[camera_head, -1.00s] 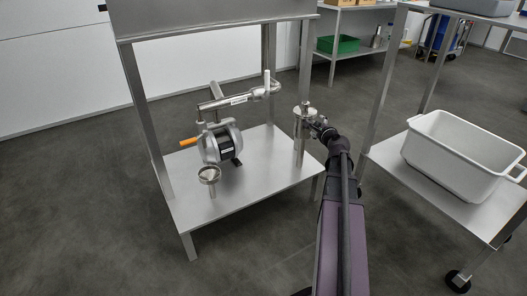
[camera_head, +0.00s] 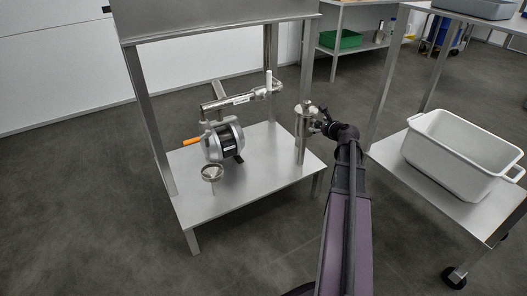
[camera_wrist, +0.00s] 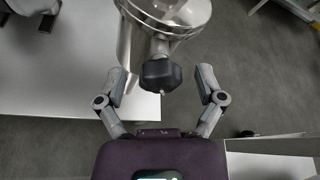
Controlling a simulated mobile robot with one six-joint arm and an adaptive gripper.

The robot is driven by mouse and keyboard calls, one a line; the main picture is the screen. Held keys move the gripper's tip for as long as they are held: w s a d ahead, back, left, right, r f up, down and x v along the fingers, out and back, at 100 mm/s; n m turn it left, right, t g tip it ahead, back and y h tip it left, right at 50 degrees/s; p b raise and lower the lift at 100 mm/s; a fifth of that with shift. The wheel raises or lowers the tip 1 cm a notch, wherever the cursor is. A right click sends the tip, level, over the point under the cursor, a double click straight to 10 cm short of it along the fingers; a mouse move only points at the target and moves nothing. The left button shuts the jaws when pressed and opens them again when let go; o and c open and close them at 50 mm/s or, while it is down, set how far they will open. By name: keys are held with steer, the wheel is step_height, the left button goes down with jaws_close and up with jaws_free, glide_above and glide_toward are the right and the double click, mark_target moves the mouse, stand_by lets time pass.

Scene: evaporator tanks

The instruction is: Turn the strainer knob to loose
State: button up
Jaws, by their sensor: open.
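The strainer (camera_head: 301,134) is an upright steel cylinder at the right side of the metal stand's lower shelf. In the wrist view its steel body (camera_wrist: 172,14) fills the top centre, with a clamp ring around it. The strainer knob (camera_wrist: 160,75) is black and lobed, on a short steel stem below the ring. My gripper (camera_wrist: 163,78) is open, with one finger on each side of the knob and a visible gap on both sides. In the head view my gripper (camera_head: 322,122) is beside the strainer's upper part, and the knob is hidden there.
A pump (camera_head: 222,142) with an orange-handled part and a small funnel-like steel fitting (camera_head: 212,173) stand left on the lower shelf (camera_head: 205,205). A steel pipe (camera_head: 232,100) runs above the pump. A white tub (camera_head: 450,160) sits on a cart at right. Dark floor is clear in front.

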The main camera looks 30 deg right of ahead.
steer(key=m+y, duration=0.2)
steer(key=m, duration=0.1)
steer(key=shift+d, duration=0.1)
steer(key=shift+s+r+m+y+p, duration=0.2)
steer(key=shift+s+m+y+p, duration=0.1)
steer(key=shift+p, duration=0.15)
steer(key=p+v, duration=0.5)
steer(key=v, duration=0.8)
steer(key=w+a+f+n+g+y+p, duration=0.1)
steer(key=a+n+g+p, duration=0.2)
steer(key=a+n, duration=0.7)
steer(key=w+a+f+n+g+y+p, duration=0.1)
steer(key=w+a+n+g+p, duration=0.1)
steer(key=a+n+g, duration=0.4)
steer(key=shift+w+a+n+y+p, duration=0.45)
steer(key=shift+a+n, duration=2.05)
steer(key=shift+a, duration=4.55)
steer(key=shift+s+f, duration=0.1)
steer(key=shift+s, duration=0.15)
